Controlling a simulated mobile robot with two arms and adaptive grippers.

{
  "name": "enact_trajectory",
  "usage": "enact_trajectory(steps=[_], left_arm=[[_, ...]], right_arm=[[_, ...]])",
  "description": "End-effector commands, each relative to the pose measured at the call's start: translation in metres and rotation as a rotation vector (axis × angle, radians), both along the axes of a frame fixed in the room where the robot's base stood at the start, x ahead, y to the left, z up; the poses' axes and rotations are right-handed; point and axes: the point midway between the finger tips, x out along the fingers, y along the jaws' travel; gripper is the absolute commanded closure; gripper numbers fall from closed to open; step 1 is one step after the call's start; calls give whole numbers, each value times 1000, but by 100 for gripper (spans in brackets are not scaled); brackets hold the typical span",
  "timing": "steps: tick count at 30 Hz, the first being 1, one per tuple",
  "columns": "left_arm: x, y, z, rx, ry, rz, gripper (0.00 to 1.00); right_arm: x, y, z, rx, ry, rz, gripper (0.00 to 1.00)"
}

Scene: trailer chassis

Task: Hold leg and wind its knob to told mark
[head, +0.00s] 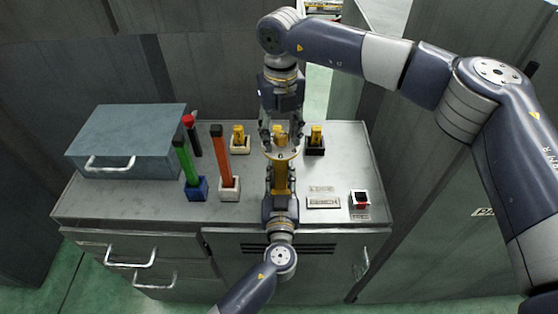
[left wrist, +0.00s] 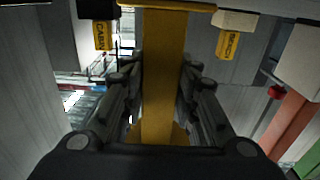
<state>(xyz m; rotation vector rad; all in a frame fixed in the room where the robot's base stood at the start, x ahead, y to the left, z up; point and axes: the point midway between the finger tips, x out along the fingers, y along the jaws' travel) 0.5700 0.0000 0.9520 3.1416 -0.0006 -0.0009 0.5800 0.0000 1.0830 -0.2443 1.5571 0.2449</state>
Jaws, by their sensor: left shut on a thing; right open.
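The yellow leg (head: 281,178) stands upright at the middle of the bench. My left gripper (head: 281,168) is shut on it from the front. In the left wrist view the yellow leg (left wrist: 162,75) runs between both fingers (left wrist: 163,90). A yellow round plate (head: 267,153) tops the leg, with a yellow knob (head: 280,130) above it. My right gripper (head: 279,137) points down over the knob, open, its fingers on either side; I cannot tell if they touch it. A marked plate (head: 323,202) lies on the bench at right; its lettering is too small to read surely.
A blue-grey toolbox (head: 128,135) stands at left. Yellow tags sit in a white block (head: 240,147) and a black block (head: 315,150). A small red-and-black box (head: 361,198) is at right.

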Motion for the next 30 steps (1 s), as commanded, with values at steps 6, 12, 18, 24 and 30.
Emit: enact_trajectory(steps=[6, 12, 18, 24, 30], left_arm=[[0, 1, 0, 1, 0, 1, 100], [0, 1, 0, 1, 0, 1, 100], [0, 1, 0, 1, 0, 1, 100], [0, 1, 0, 1, 0, 2, 100], [0, 1, 0, 1, 0, 2, 100]], right_arm=[[0, 0, 0, 0, 0, 95, 55], [0, 0, 0, -1, 0, 326, 55], [0, 0, 0, 0, 0, 563, 55], [-1, 0, 0, 0, 0, 723, 55], [-1, 0, 0, 0, 0, 739, 55]])
